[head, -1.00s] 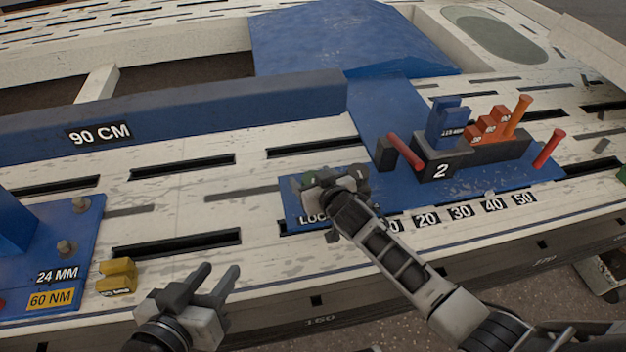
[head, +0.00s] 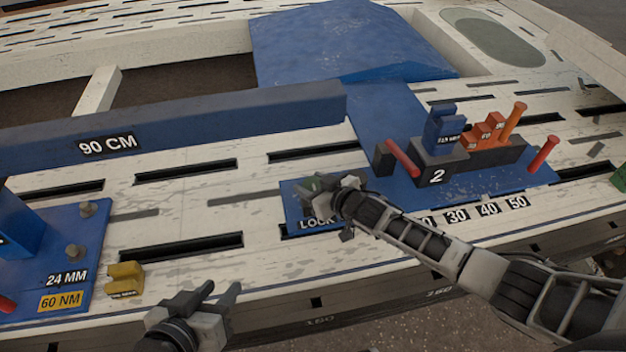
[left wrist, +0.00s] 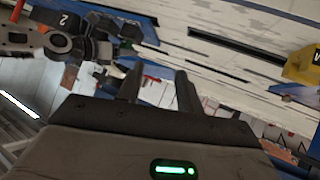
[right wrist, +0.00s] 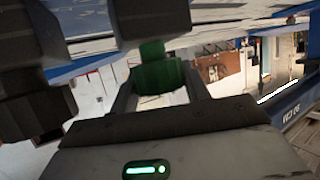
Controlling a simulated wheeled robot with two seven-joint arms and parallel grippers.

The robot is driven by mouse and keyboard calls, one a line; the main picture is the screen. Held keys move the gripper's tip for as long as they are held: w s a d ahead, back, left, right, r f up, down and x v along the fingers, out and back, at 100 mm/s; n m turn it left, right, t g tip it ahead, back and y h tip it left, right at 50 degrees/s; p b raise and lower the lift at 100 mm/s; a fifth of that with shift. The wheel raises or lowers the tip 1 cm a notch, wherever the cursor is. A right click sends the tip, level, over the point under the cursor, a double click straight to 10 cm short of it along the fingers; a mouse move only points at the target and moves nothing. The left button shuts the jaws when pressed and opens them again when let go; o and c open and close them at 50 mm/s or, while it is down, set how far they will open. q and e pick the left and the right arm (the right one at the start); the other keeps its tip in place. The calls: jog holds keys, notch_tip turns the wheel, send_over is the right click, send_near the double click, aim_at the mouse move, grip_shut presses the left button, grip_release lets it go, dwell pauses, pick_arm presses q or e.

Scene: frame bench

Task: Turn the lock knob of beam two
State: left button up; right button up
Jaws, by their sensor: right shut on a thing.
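The lock knob is green and shows best in the right wrist view (right wrist: 158,75), between the two fingers of my right gripper (right wrist: 160,90). My right gripper (head: 325,188) is shut on it, over the LOCK label (head: 315,223) at the left end of the blue plate (head: 295,207) of beam two. In the head view the gripper hides most of the knob. The black block marked 2 (head: 436,176) stands further right on the same plate. My left gripper (head: 222,294) is open and empty above the bench's front edge; its parted fingers show in the left wrist view (left wrist: 158,85).
A red lever (head: 402,158), blue and orange blocks (head: 488,131) and red and orange pegs stand on the plate. The 90 CM beam (head: 190,120) lies across the back left. A yellow block (head: 126,278) sits near my left gripper. White slotted bench between is clear.

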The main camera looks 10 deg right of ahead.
jog(key=shift+a, duration=0.15)
jog(key=o, duration=1)
jog(key=shift+s+d+r, duration=0.1)
jog(key=shift+s+d, duration=0.05)
jog(key=shift+d, duration=0.05)
jog(key=p+v, duration=0.2)
jog(key=v, duration=0.2)
jog(key=shift+d+r, duration=0.1)
pick_arm(q)
notch_tip(320, 180, up, 7)
jog(key=s+a+t+p, duration=0.1)
jog(key=a+p, duration=0.1)
jog(key=p, duration=0.1)
jog(key=shift+r+n+y+p, duration=0.2)
jog(key=shift+n+y+p, duration=0.1)
jog(key=shift+y+p, duration=0.1)
pick_arm(e)
send_near(313, 184)
jog(key=v, duration=0.5)
jog(key=shift+s+d, duration=0.25)
jog(key=shift+s, duration=0.05)
pick_arm(q)
jog(key=shift+a+f, duration=0.1)
pick_arm(e)
jog(key=shift+r, duration=0.1)
